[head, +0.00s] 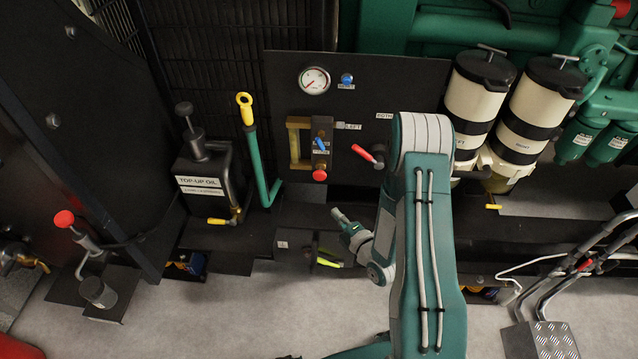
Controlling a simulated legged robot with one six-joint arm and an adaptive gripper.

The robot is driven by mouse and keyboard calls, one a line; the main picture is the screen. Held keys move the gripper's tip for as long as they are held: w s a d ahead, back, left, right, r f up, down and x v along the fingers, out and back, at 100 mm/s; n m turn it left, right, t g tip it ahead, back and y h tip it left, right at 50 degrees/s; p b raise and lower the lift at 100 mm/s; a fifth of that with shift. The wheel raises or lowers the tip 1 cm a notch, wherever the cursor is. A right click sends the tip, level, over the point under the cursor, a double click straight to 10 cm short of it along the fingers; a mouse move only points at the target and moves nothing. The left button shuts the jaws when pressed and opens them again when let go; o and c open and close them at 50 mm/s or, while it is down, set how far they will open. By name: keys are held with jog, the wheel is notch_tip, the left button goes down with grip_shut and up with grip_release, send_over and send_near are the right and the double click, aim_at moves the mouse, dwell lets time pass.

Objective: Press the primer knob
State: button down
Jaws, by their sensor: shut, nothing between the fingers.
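A dark panel (400,75) on the genset carries a brass-framed block with a blue lever (321,144) and a small label too small to read. A round red knob (320,175) sits at the bottom of this block and looks the likeliest primer knob; its label cannot be read. A small blue knob (347,79) sits beside the gauge. My gripper (338,213) is small in view, with its tip pointing up and left, below and slightly right of the red knob and apart from it in the picture. It is shut and empty. Depth between them cannot be told.
A red-handled lever (364,153) sticks out right of the block, beside my arm. A top-up oil can (205,172) and a yellow-ended green handle (247,115) stand left. Two filters (478,92) hang right. A yellow-green lever (328,262) lies low under my gripper.

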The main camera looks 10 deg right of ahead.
aim_at(322, 177)
jog(key=shift+w+d+x, duration=0.15)
jog(key=shift+d+x, duration=0.3)
jog(key=shift+x, duration=1.6)
jog(key=shift+w+d+x, duration=0.15)
jog(key=shift+d+x, duration=0.3)
jog(key=shift+x, duration=1.65)
jog(key=shift+w+d+x, duration=0.2)
jog(key=shift+d+x, duration=0.25)
jog(key=shift+x, duration=1.6)
jog(key=shift+w+d, duration=0.2)
jog(key=shift+w, duration=0.4)
jog(key=shift+w+d, duration=0.2)
jog(key=shift+w, duration=0.45)
